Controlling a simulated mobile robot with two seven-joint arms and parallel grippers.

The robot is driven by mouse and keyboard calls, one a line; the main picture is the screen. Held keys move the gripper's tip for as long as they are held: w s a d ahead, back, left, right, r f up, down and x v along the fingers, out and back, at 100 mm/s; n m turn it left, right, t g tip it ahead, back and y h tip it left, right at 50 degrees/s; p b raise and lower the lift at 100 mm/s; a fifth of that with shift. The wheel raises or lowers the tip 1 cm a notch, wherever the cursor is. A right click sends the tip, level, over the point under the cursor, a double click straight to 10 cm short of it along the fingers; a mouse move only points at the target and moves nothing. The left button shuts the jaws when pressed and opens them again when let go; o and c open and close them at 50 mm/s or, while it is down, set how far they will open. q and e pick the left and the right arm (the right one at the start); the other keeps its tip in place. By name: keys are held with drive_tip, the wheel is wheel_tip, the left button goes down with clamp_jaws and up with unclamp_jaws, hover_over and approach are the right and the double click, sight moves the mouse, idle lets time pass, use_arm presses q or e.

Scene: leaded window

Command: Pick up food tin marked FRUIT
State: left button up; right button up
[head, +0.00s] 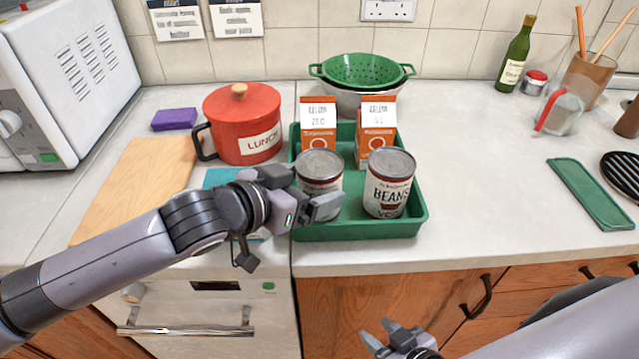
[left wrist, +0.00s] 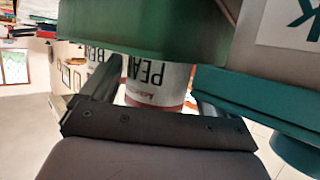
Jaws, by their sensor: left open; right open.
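Two tins stand upright in a green tray (head: 408,228). The right tin (head: 389,184) reads BEANS. The left tin (head: 320,168) has its label mostly hidden by my left gripper in the head view. Contact cannot be told. My right gripper (head: 388,337) is open and empty, low before the cupboards.
Two orange-and-white cartons (head: 318,128) (head: 376,130) stand at the tray's back. A red LUNCH pot (head: 242,122) is left of the tray, by a wooden board (head: 130,185). A green colander (head: 362,70) is behind.

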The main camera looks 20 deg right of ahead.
use_arm(q)
drive_tip(key=shift+x, duration=1.5)
drive_tip(key=shift+s, duration=0.1)
drive_tip(key=shift+c, duration=0.3)
drive_tip(key=c, duration=1)
drive_tip(key=shift+c, duration=0.2)
drive_tip(key=shift+r, duration=0.1)
